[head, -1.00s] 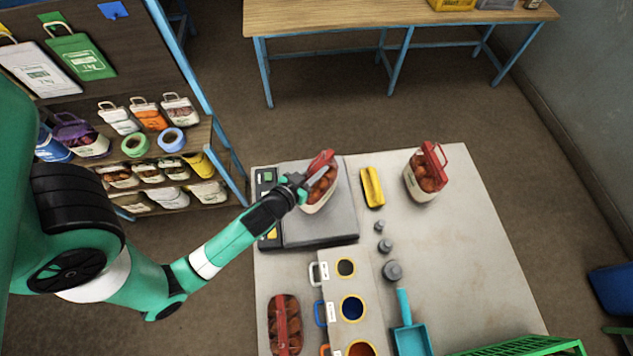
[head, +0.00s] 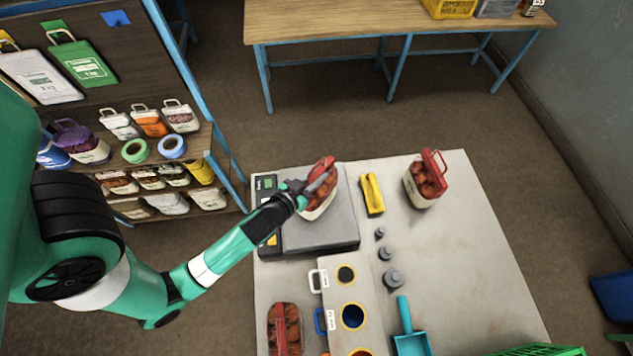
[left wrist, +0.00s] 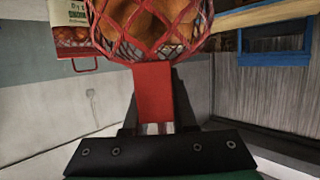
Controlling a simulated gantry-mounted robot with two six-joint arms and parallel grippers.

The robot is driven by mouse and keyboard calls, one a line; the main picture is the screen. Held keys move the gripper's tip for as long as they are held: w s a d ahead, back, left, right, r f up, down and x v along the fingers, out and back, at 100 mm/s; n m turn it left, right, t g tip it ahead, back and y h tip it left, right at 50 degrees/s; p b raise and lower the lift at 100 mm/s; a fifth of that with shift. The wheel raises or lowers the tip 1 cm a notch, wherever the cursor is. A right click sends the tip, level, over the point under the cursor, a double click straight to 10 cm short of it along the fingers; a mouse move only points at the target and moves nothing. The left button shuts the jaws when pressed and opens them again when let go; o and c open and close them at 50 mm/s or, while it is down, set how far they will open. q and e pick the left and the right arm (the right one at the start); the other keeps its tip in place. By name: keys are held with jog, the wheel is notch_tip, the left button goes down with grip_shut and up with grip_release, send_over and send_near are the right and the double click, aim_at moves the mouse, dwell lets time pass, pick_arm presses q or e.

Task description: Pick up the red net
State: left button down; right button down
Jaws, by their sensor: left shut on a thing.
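My left gripper (head: 309,186) is shut on the red strap of a red net (head: 321,198) with orange-brown round contents and a pale band. The net is upright at the back of the grey scale (head: 318,237); I cannot tell whether it touches the plate. In the left wrist view the red mesh (left wrist: 150,30) bulges above the red strap (left wrist: 153,95), which runs down into the jaws. A similar red-handled net (head: 424,183) stands at the back right of the table. Another (head: 285,328) lies at the front left. My right gripper is not in view.
A yellow tool (head: 372,194) lies right of the scale, with several grey weights (head: 393,279) in front of it. A teal scoop (head: 409,342) and a board with round holes (head: 340,292) are nearer. The table's right half (head: 470,255) is mostly clear.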

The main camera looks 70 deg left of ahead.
pick_arm(q)
jog(key=shift+s+r, duration=0.1)
jog(key=shift+r, duration=0.65)
jog(key=s+d+r+p, duration=0.1)
jog(key=s+r+p, duration=0.3)
jog(key=s+r, duration=0.7)
jog(key=shift+s+d+r, duration=0.25)
jog(key=shift+s+r, duration=0.05)
jog(key=shift+s, duration=1.1)
jog(key=shift+f, duration=0.1)
